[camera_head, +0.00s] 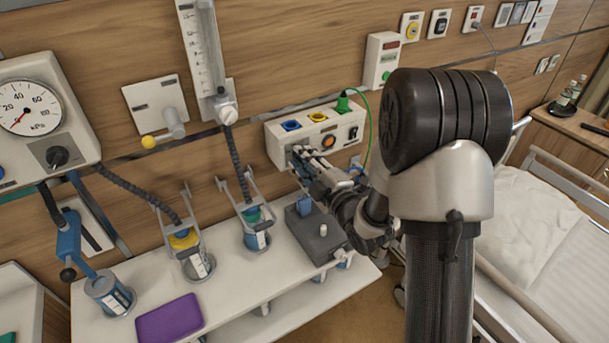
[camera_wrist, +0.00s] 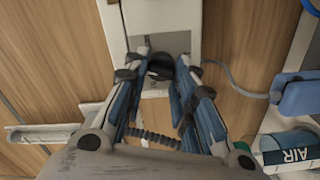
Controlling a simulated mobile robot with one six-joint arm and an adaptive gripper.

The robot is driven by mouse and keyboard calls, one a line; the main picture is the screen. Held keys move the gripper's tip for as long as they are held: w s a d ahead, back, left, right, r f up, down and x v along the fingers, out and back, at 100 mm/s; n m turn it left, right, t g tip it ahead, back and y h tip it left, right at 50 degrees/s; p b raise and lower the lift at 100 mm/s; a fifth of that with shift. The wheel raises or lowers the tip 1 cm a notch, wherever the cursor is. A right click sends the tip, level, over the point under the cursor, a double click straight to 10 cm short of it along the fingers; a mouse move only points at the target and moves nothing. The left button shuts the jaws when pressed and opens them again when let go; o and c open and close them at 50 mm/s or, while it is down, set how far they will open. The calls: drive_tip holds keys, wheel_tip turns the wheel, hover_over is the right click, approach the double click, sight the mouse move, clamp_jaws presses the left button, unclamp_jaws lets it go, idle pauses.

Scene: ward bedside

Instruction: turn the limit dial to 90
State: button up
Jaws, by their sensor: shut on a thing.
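The limit dial shows in the wrist view as a small dark knob (camera_wrist: 162,71) on a grey plate (camera_wrist: 174,42) of a white unit. My gripper (camera_wrist: 165,76) is around it with a finger on each side, shut on it. The fingertips partly cover the dial, and I cannot read its marks or setting. In the head view my gripper (camera_head: 303,160) is at the left front of a white wall box (camera_head: 275,150) with blue, yellow and orange parts. There the dial is hidden behind the fingers.
A kPa gauge (camera_head: 28,105) with its own black knob (camera_head: 57,157) is at the far left. A green cable (camera_head: 368,125) hangs by the box. A bed (camera_head: 545,230) is at right.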

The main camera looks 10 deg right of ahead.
drive_tip(key=n+b, duration=0.2)
drive_tip(key=n, duration=0.5)
drive_tip(key=shift+f+n, duration=0.1)
drive_tip(key=shift+n, duration=0.6)
drive_tip(key=o, duration=1.1)
drive_tip(key=shift+c, duration=0.2)
drive_tip(key=v, duration=0.7)
drive_tip(key=shift+s, duration=0.25)
